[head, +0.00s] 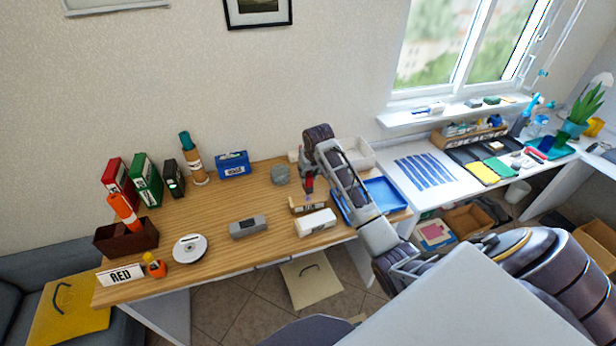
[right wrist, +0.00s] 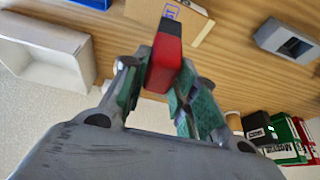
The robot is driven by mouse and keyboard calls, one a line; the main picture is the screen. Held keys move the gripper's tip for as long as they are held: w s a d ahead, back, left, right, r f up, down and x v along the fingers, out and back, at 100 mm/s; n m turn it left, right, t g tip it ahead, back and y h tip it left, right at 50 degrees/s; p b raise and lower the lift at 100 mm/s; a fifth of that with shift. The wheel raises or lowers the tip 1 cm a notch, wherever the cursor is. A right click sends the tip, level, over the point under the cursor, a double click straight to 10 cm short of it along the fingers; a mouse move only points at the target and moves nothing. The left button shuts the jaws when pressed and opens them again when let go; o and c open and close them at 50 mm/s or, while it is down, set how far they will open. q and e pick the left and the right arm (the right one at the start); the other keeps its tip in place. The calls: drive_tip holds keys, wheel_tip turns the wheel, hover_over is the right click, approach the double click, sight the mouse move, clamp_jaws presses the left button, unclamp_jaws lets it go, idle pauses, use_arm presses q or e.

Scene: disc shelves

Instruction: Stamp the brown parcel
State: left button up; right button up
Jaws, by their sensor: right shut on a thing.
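My right gripper (head: 307,187) is shut on a red and black stamp (right wrist: 165,55), which also shows in the head view. It is over the brown parcel (head: 297,206) on the wooden table. In the right wrist view, the parcel (right wrist: 196,27) lies beyond the stamp, and a small blue-purple mark shows on it beside the stamp. The stamp's lower end is hard to see, so I cannot tell whether it touches the parcel. My left gripper is not in view.
A white box (head: 316,222) stands just in front of the parcel. A blue tray (head: 385,194) and a white tray (head: 357,152) are to the right. A grey device (head: 248,227) and a disc (head: 190,248) lie left. Binders (head: 146,180) stand far left.

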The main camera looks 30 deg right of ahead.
drive_tip(key=shift+r, duration=0.85)
drive_tip(key=shift+d, duration=0.1)
idle(0.3)
